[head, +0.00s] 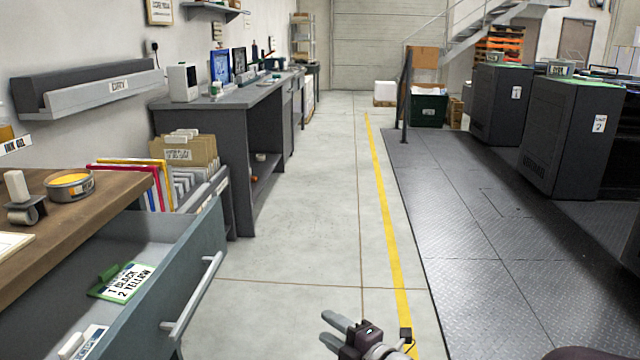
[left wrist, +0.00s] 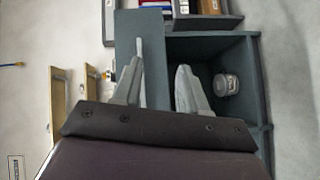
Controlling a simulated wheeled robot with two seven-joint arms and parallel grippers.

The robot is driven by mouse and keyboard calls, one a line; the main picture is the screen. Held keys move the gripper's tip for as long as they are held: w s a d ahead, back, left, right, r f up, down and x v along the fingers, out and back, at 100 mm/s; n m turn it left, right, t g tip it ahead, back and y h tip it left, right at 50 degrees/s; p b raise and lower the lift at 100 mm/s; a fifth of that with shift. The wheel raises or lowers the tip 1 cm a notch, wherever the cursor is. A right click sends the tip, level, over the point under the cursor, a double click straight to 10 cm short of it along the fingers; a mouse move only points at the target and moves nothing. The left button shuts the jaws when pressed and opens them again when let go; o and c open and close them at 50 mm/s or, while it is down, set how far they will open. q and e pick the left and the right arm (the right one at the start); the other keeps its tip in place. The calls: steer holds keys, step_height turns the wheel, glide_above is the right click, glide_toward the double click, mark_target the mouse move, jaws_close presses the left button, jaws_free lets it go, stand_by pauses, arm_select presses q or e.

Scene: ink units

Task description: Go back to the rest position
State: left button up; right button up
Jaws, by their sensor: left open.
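My left gripper (head: 332,330) shows at the bottom middle of the head view, over the concrete floor and left of the yellow line. Its two pale fingers are apart and nothing is between them. In the left wrist view, the same gripper (left wrist: 160,85) has its fingers spread, with a grey-blue cabinet (left wrist: 252,85) and a small jar (left wrist: 226,85) beyond them. I cannot tell how far away these are. My right gripper is not in view.
An open drawer (head: 190,240) with a handle juts from the wooden-topped desk (head: 105,205) at left. It holds a green-clipped card (head: 122,281). Grey workbench (head: 225,100) stands behind. Dark machines (head: 565,135) stand on the plate floor (head: 490,220) at right. The concrete aisle (head: 310,200) is clear.

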arm_select(q)
steer(key=d+f+m+g+h, duration=0.1)
steer(key=d+f+m+h, duration=0.6)
steer(key=m+h, duration=0.8)
steer(key=s+a+f+m+g+y, duration=0.15)
steer(key=s+a+m+g, duration=0.4)
steer(key=s+a, duration=0.7)
steer(key=s+a+r+m+g+y, duration=0.15)
steer(key=s+a+m+g, duration=0.4)
steer(key=s+a, duration=0.65)
steer(key=s+a+r+n+t+p, duration=0.1)
steer(key=a+r+p, duration=0.2)
steer(key=r+p, duration=2.9)
steer(key=shift+r+n+y, duration=0.4)
steer(key=shift+r, duration=0.25)
